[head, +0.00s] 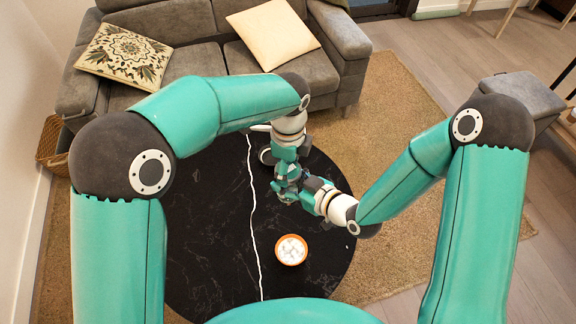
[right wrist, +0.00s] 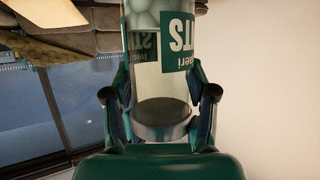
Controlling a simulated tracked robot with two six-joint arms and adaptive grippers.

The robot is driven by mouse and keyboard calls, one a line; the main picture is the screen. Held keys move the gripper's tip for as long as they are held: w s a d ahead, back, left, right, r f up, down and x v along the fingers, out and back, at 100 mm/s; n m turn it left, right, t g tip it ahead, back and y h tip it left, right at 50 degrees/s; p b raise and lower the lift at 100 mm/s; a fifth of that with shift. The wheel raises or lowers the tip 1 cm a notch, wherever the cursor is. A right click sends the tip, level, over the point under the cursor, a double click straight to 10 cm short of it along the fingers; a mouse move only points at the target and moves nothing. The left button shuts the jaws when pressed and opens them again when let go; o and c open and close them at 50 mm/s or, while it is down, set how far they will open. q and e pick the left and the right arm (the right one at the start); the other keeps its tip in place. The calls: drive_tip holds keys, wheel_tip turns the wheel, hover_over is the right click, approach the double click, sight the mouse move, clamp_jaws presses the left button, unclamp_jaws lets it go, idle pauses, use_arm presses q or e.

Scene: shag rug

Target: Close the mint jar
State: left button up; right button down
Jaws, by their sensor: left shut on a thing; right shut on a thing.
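The mint jar (right wrist: 150,75) shows in the right wrist view as a clear body with a green-and-white label and pale round mints at the picture's top. A round grey lid (right wrist: 162,132) with a dark face is at the jar's end nearest my right gripper. My right gripper (right wrist: 160,105) has a finger on each side of the lid and is shut on it. I cannot tell whether the lid is fully seated. In the head view my left gripper (head: 287,186) and right gripper (head: 303,190) meet above the table and mostly hide the jar. The left one is shut on the jar.
An orange bowl (head: 291,262) of white pieces stands on the round black table (head: 205,235), nearer me than the grippers. A thin white line crosses the table. A grey sofa (head: 200,62) with cushions stands behind. The table's left part is clear.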

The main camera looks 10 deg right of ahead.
use_arm(q)
drive_tip(key=m, duration=0.4)
drive_tip(key=shift+d+m, duration=0.1)
drive_tip(key=shift+m, duration=0.2)
drive_tip(key=m, duration=0.4)
drive_tip(key=shift+m, duration=0.3)
drive_tip(key=m, duration=0.4)
drive_tip(key=shift+s, duration=0.1)
drive_tip(key=m, duration=0.5)
drive_tip(key=shift+d, duration=0.1)
drive_tip(key=o, duration=1)
